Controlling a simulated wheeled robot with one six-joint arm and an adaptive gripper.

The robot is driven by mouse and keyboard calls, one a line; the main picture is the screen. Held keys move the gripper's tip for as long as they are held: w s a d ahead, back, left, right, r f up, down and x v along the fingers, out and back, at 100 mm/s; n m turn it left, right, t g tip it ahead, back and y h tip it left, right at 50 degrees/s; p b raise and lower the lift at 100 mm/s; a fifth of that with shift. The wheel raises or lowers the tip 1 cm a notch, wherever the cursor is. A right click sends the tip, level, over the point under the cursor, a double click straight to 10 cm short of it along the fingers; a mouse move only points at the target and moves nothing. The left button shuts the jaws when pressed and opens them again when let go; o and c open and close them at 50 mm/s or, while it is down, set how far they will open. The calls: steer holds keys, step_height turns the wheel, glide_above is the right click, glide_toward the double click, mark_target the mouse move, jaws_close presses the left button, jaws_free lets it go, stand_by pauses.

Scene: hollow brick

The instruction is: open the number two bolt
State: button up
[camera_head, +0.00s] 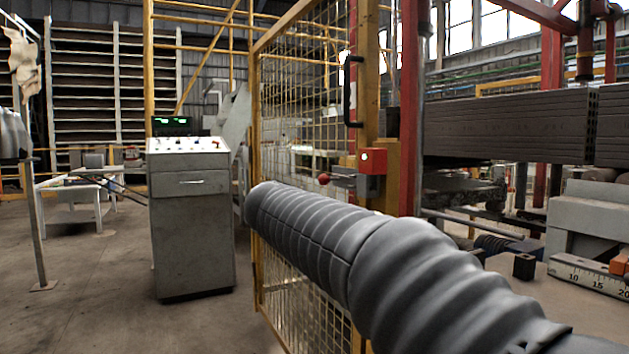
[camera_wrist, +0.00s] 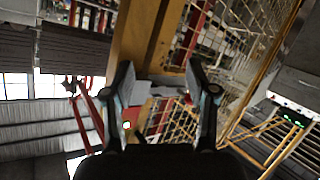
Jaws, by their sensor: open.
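A bolt (camera_head: 344,181) with a red ball knob (camera_head: 325,179) sits on the yellow mesh gate (camera_head: 290,90). Beside it is a red box (camera_head: 373,161) with a small lit lamp. No number is readable on it. My gripper (camera_wrist: 163,82) is open in the wrist view, its two dark fingers apart. Between and beyond the fingers are grey and red parts (camera_wrist: 158,115), with a small light near the left finger. They look like the bolt area, but the rotated view leaves this unsure. I see nothing held. In the head view my arm hides the gripper.
A grey control cabinet (camera_head: 192,215) stands left of the gate. A black handle (camera_head: 348,92) is on the gate post above the bolt. Stacked dark slabs (camera_head: 508,125) and machinery are at the right. The floor (camera_head: 95,290) at the left is clear.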

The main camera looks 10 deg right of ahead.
mark_target(321, 180)
steer(key=w+a+r+m+t+h, duration=0.2)
steer(key=w+a+r+t, duration=0.1)
steer(key=w+a+r, duration=0.45)
steer(key=p+x, duration=0.1)
steer(key=x, duration=0.3)
steer(key=p+x, duration=0.1)
steer(key=x, duration=0.4)
steer(key=p+x, duration=0.2)
steer(key=x, duration=0.3)
steer(key=shift+w+a+r, duration=0.1)
steer(key=shift+w+a, duration=0.15)
steer(key=shift+w, duration=0.2)
steer(key=shift+c, duration=0.2)
jaws_close()
